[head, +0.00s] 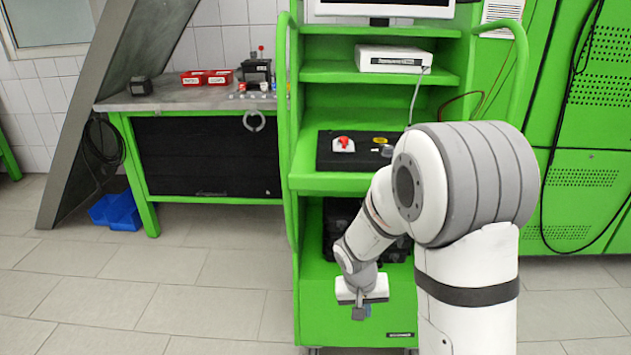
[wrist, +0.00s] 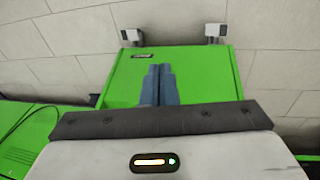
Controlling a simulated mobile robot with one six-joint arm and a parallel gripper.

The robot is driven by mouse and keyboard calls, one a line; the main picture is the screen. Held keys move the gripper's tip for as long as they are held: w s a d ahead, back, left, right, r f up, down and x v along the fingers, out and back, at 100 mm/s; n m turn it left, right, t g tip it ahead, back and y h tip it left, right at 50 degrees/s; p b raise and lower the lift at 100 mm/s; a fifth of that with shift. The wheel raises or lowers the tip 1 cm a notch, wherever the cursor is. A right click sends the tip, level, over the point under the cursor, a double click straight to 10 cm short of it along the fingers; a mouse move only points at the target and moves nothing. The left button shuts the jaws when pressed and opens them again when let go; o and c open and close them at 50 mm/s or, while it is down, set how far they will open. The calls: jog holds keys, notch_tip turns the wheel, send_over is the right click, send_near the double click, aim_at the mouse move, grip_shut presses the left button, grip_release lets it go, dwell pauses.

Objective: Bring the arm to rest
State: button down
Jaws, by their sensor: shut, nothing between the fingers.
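My arm stands at the right of the head view, bent at a large grey and white joint, with its forearm reaching down and away. My gripper (head: 361,312) hangs low in front of the green cart's lower front panel (head: 345,322). In the wrist view my gripper (wrist: 160,68) shows two blue-grey fingers side by side and closed together, with nothing between them. Beyond them is the green cart (wrist: 205,75). In the head view the fingertips are small and partly hard to make out.
The cart's shelf holds a black panel with a red knob (head: 343,143); a white box (head: 393,58) sits above. A workbench (head: 185,97) with red bins (head: 207,77) stands left. A blue crate (head: 115,211) is on the floor. The floor (head: 190,290) left of the cart is clear.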

jog(key=s+d+r+p, duration=0.1)
jog(key=s+r+p, duration=0.3)
jog(key=r, duration=0.7)
jog(key=s+d+r+t+y+p, duration=0.1)
jog(key=s+r+p, duration=0.4)
jog(key=s+r, duration=0.3)
jog(key=s+d+r+y+p, duration=0.1)
jog(key=s+r+p, duration=0.4)
jog(key=r, duration=0.9)
jog(key=shift+s+d+n, duration=0.15)
jog(key=shift+s+n, duration=0.25)
jog(key=shift+s, duration=0.25)
jog(key=shift+s, duration=0.1)
